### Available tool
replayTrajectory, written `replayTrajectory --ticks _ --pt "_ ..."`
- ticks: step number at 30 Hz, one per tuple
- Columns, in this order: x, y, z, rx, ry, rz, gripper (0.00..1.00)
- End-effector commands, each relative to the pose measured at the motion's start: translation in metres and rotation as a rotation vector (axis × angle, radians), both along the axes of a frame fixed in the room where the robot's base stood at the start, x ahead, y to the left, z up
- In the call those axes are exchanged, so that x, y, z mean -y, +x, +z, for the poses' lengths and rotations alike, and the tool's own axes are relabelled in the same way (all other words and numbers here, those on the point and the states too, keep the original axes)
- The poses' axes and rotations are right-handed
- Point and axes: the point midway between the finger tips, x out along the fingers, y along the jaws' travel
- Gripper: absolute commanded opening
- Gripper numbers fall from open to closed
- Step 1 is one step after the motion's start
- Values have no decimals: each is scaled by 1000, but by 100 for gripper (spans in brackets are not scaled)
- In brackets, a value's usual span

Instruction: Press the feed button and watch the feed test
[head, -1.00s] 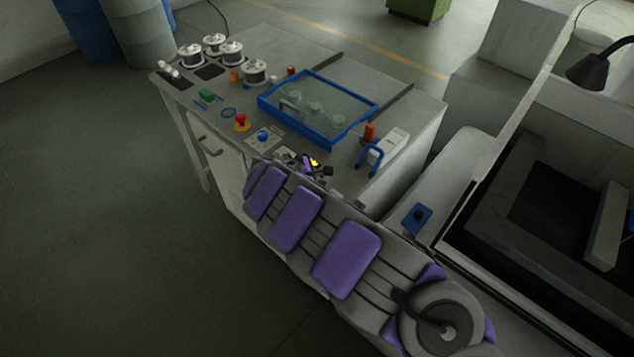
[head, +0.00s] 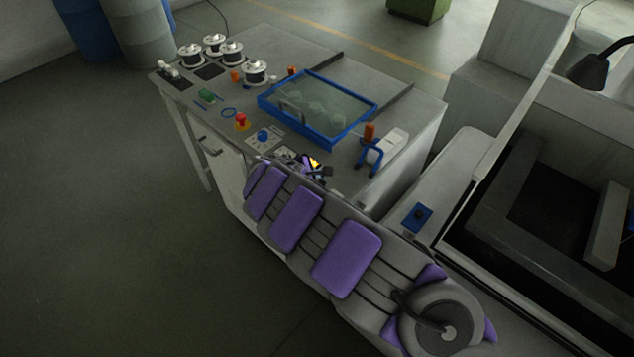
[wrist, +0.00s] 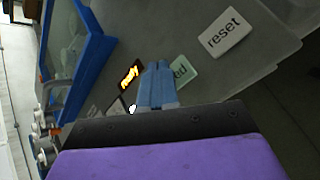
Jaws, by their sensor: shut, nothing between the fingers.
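My gripper (wrist: 157,88) is shut and empty in the wrist view, its blue-grey fingertips over the panel beside a pale green label (wrist: 185,71). Only the letters "ed" show on that label; the fingers hide the rest. The feed button itself is not visible, and I cannot tell whether the fingertips touch anything. A lit sign (wrist: 130,74) glows yellow-orange just left of the fingers and seems to read "ready". A white "reset" label (wrist: 226,33) lies at upper right. In the head view the lit sign (head: 315,162) shows at my arm's end, where the fingertips are hard to make out.
A blue-framed glass cover (head: 270,101) sits on the bench, dim round parts beneath it. A red emergency-stop button (head: 241,119) and a blue knob (head: 263,135) are left of my gripper. Wire spools (head: 255,72) stand at the back left. A blue bracket (head: 372,157) stands right.

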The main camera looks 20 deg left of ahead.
Motion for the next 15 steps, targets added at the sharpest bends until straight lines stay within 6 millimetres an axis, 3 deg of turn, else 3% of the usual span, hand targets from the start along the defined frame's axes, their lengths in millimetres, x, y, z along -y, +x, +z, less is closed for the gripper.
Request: replayTrajectory --ticks 15 --pt "1 -1 -7 0 -1 1 0"
